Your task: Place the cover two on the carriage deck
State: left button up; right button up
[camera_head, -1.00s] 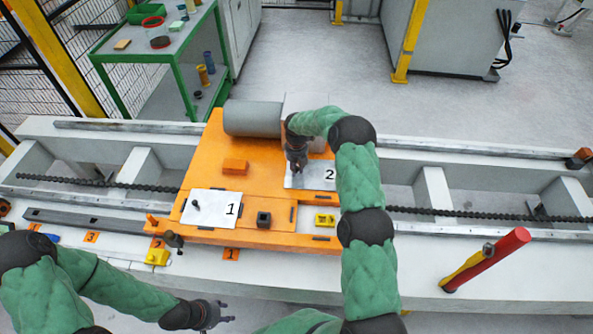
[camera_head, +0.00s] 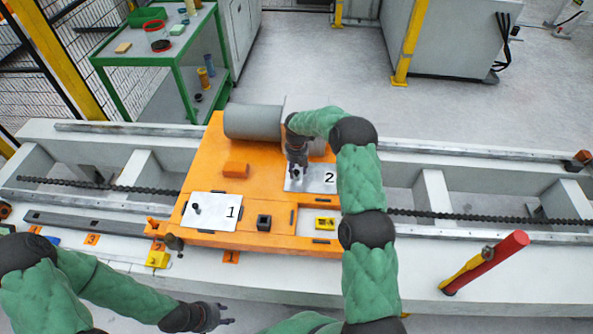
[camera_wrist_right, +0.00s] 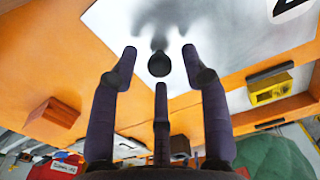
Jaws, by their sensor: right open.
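Cover two is a light metal plate (camera_head: 318,180) marked "2", lying on the orange carriage deck (camera_head: 262,183) at its right side. It also fills the top of the right wrist view (camera_wrist_right: 220,38), with a dark knob (camera_wrist_right: 159,64) standing on it. My right gripper (camera_head: 298,170) is directly over the plate; in the wrist view its fingers (camera_wrist_right: 160,75) are spread around the knob, apart from it. Cover one (camera_head: 212,212), marked "1", lies on the deck's front left with its own knob. My left gripper (camera_head: 215,318) is low at the front, away from the deck; its finger gap is unclear.
A grey cylinder (camera_head: 252,121) lies at the deck's back edge. An orange block (camera_head: 236,169), a dark square socket (camera_head: 264,222) and a yellow part (camera_head: 325,223) in an open recess are on the deck.

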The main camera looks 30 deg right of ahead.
notch_tip(320, 180, up, 11)
jog(key=p, duration=0.3)
jog(key=shift+f, duration=0.2)
